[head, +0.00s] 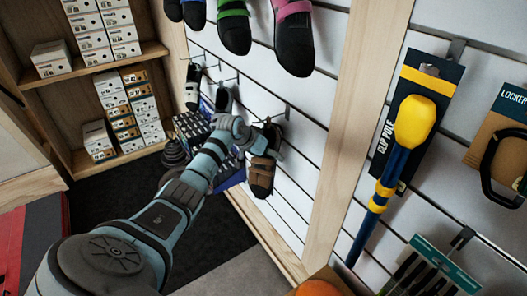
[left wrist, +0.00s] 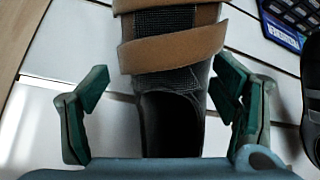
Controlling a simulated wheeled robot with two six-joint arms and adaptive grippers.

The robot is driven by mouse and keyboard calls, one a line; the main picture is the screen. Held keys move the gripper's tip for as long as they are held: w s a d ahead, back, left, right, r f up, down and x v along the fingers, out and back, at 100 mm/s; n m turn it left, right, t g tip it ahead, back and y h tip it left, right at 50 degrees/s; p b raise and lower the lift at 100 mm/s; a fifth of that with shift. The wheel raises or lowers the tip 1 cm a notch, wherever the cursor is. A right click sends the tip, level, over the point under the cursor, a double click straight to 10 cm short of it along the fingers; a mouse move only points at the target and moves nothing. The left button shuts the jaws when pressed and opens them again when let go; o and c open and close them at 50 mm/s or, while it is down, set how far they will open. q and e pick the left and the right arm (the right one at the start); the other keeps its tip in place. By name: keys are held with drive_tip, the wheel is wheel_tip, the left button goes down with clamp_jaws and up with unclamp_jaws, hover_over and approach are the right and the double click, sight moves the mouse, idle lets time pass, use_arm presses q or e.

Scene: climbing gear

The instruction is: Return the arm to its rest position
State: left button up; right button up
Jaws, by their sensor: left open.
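My left arm reaches in from the lower left of the head view toward the slatted wall. My left gripper (head: 270,138) is at the wall, by a dark climbing shoe with tan-brown straps (head: 261,176). In the left wrist view, the open fingers of the left gripper (left wrist: 163,88) stand on either side of the same shoe (left wrist: 172,52), with gaps between fingers and shoe. The shoe's dark opening faces the gripper's palm. My right gripper is not in view.
Other shoes (head: 234,27) hang on the wall above the arm. A clip pole with a yellow head (head: 414,120) hangs at right, beside a black carabiner on a card (head: 492,160). Shelves with shoe boxes (head: 104,38) stand at left. Dark floor (head: 112,190) lies open below them.

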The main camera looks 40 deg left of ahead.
use_arm(q)
drive_tip(key=v, duration=1.1)
drive_tip(key=shift+s+r, duration=0.25)
drive_tip(key=shift+r, duration=0.05)
drive_tip(key=shift+d+f, duration=0.1)
